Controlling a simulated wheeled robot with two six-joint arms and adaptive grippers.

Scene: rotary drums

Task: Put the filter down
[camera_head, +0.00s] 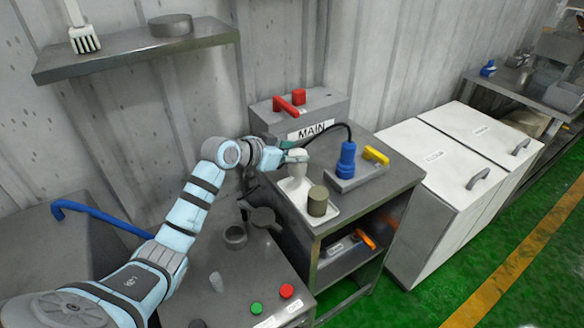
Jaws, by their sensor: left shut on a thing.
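My left gripper (284,156) reaches in over the grey cabinet and is shut on a small pale grey piece, which I take to be the filter (297,169). It is upright above the back part of a white tray (331,211); I cannot tell whether it touches the tray. A brown cylinder (318,202) stands on the tray's front part. My right gripper is not in view.
A grey box labelled MAIN (325,107) with a red handle stands behind. A blue plug (346,161) with a black cable and a yellow handle (376,155) sit right of the tray. White lidded bins (437,160) stand further right.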

